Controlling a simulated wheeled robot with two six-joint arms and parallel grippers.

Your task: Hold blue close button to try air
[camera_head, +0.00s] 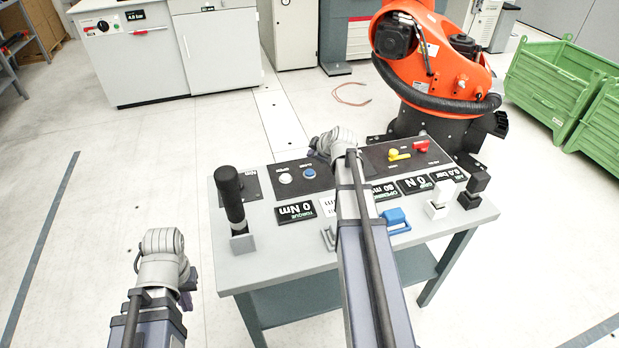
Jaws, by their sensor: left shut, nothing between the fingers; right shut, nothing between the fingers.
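The blue close button (309,172) sits on a black panel on the grey table, beside the white open button (285,177). My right gripper (316,149) is shut and empty, above the panel just beyond the blue button in the picture. The button's top is visible; I cannot tell the gripper's height above the panel, and no contact shows. My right arm crosses the table's middle and hides part of the panel and displays. My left gripper (189,284) is shut and empty, off the table's left side. The air display (447,174) appears to read 0.0 bar.
The table (270,262) carries a black upright handle (230,198), a blue block (396,219), a white block (440,200) and a black block (474,188). A yellow lever (398,155) and red knob (421,147) sit right. An orange robot (450,75) stands behind.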

